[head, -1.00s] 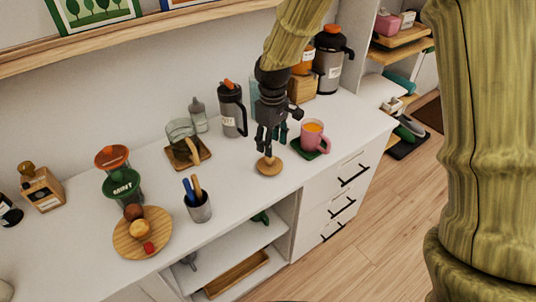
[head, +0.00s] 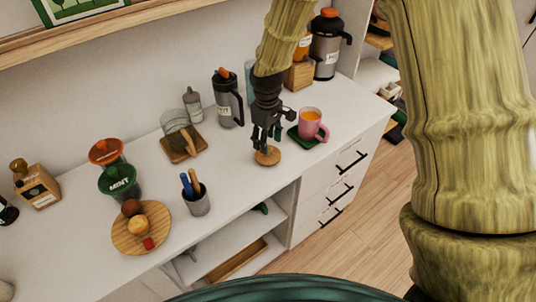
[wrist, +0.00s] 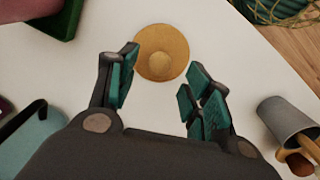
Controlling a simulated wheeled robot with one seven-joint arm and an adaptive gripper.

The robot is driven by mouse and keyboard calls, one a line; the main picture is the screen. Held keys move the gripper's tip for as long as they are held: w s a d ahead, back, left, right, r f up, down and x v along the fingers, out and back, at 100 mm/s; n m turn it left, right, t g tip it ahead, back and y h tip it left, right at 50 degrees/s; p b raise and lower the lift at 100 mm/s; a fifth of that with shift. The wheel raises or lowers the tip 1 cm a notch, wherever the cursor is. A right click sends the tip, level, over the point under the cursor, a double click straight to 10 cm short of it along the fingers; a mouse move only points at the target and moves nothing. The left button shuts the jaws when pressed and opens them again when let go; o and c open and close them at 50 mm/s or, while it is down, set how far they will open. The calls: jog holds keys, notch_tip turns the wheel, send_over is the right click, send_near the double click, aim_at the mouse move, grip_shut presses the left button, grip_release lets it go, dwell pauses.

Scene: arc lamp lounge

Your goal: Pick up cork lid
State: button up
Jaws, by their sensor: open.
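The cork lid (head: 267,156) is a round, light-brown disc with a small knob on top. It lies on the white counter (head: 232,172), left of the pink mug. In the wrist view the cork lid (wrist: 162,52) shows just beyond the fingertips, roughly centred between them, with its knob in the middle. My gripper (head: 266,146) is over the lid, fingers pointing down. In the wrist view my gripper (wrist: 160,78) is open, its two green-padded fingers apart with nothing between them. The head view does not show clearly whether the fingertips touch the lid.
A pink mug (head: 309,122) on a green coaster (head: 296,134) stands close right of the lid. A cup of utensils (head: 197,200) stands to the left. Behind are a dark jug (head: 227,100) and a glass pitcher (head: 180,128) on a wooden board. The counter's front edge is near.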

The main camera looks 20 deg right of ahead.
aim_at(274, 156)
jog(key=shift+f+p, duration=0.5)
jog(key=shift+f, duration=1.7)
jog(key=c, duration=1.1)
